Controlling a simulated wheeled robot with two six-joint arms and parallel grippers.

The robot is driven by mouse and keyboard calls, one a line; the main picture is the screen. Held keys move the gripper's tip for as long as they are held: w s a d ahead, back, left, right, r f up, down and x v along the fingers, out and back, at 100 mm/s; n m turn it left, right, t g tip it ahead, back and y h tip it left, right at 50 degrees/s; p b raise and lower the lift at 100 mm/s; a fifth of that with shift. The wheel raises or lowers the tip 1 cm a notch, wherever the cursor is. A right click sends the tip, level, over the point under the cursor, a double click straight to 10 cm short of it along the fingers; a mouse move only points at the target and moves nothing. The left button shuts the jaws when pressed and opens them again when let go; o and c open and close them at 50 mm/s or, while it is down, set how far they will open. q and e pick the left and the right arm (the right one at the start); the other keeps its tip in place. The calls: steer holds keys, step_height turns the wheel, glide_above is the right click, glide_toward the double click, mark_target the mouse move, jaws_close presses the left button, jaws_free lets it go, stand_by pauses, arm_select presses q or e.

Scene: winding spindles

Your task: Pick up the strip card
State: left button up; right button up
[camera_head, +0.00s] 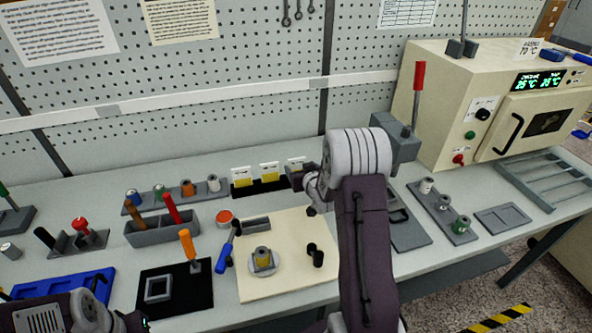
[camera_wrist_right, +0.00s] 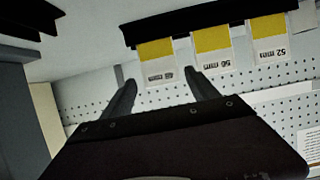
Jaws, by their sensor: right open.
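Three strip cards, white with yellow bands, stand in a dark rack (camera_head: 262,187) at the back of the bench: a left card (camera_head: 242,177), a middle card (camera_head: 270,171) and a right card (camera_head: 296,163). In the wrist view, upside down, they read about 52 mm (camera_wrist_right: 270,38), 56 mm (camera_wrist_right: 213,48) and a less legible one (camera_wrist_right: 157,62). My right gripper (camera_wrist_right: 161,82) is open, its fingertips around the sides of the less legible card's image; contact cannot be told. In the head view my right gripper (camera_head: 298,179) is at the rack's right end. My left gripper (camera_head: 128,322) shows partly, low left.
A cream board (camera_head: 280,223) with a spindle (camera_head: 263,258) lies in front of the rack. A grey tool holder (camera_head: 163,233) and a spool rack (camera_head: 172,199) stand left. A beige oven (camera_head: 490,105) is at the right. A pegboard wall (camera_head: 200,100) rises behind.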

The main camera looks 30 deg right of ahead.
mark_target(297, 164)
steer(key=p+x, duration=0.1)
steer(key=x, duration=0.5)
steer(key=shift+d, duration=0.1)
steer(key=shift+s+r, duration=0.1)
steer(key=shift+s, duration=0.1)
steer(key=shift+c, duration=1.2)
steer(key=c, duration=0.9)
